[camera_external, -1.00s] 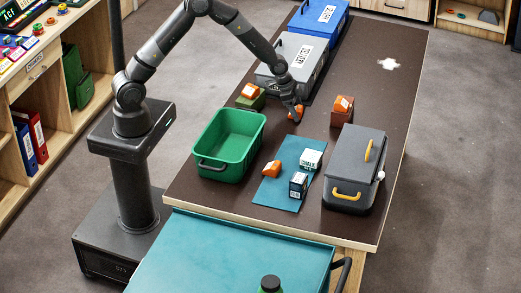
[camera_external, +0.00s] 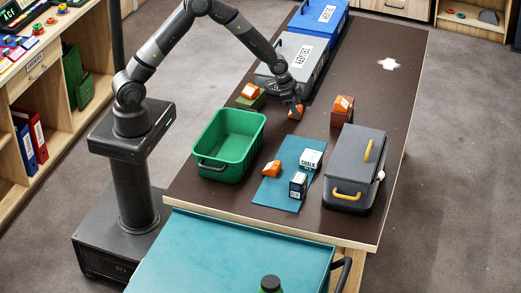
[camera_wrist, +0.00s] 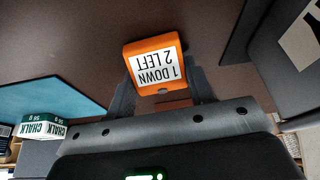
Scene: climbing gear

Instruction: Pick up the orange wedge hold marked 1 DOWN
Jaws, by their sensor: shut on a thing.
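The orange wedge hold (camera_wrist: 152,50) is held between the two fingers of my gripper (camera_wrist: 160,88) in the wrist view. Its white label reads "1 DOWN 2 LEFT", upside down there. In the external view my gripper (camera_external: 297,108) is low over the dark table, in front of the grey case, with a little of the orange hold (camera_external: 291,114) showing. Whether the hold touches the table I cannot tell. Other orange holds sit on a green block (camera_external: 250,91), on a red-brown block (camera_external: 342,117) and on the blue mat (camera_external: 272,169).
A green bin (camera_external: 229,147) stands left of the blue mat (camera_external: 281,193). A dark grey box with yellow handles (camera_external: 357,168) stands at right. A grey case (camera_external: 291,62) and a blue case (camera_external: 320,18) stand behind.

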